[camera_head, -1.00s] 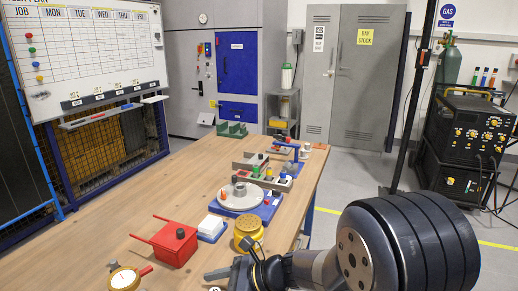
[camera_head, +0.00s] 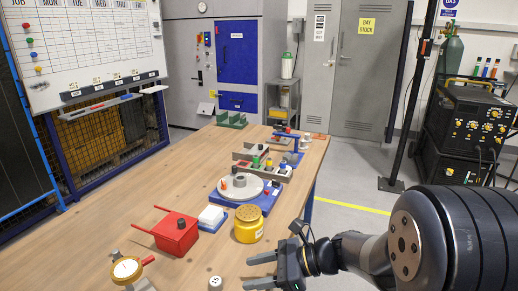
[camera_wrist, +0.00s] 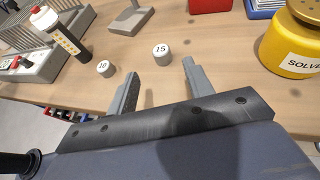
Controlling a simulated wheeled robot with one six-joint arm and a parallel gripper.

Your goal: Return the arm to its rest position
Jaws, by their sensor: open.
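My gripper (camera_head: 250,271) is open and empty at the near right edge of the wooden table (camera_head: 110,222). Its two grey fingers point left in the head view. In the wrist view my gripper (camera_wrist: 160,72) shows both fingers apart with bare table between them. A small white cylinder marked 15 (camera_wrist: 161,50) stands just beyond the fingertips, apart from them. It also shows in the head view (camera_head: 215,283). The rotary jig's round grey plate (camera_head: 228,192) sits on a blue base farther along the table. Nothing is held.
A yellow solvent pot (camera_head: 248,229) stands close beyond my gripper. A red box with handles (camera_head: 176,236), a white block on blue (camera_head: 211,217) and a dial gauge (camera_head: 127,269) are left of it. A cylinder marked 10 (camera_wrist: 105,68) stands nearby.

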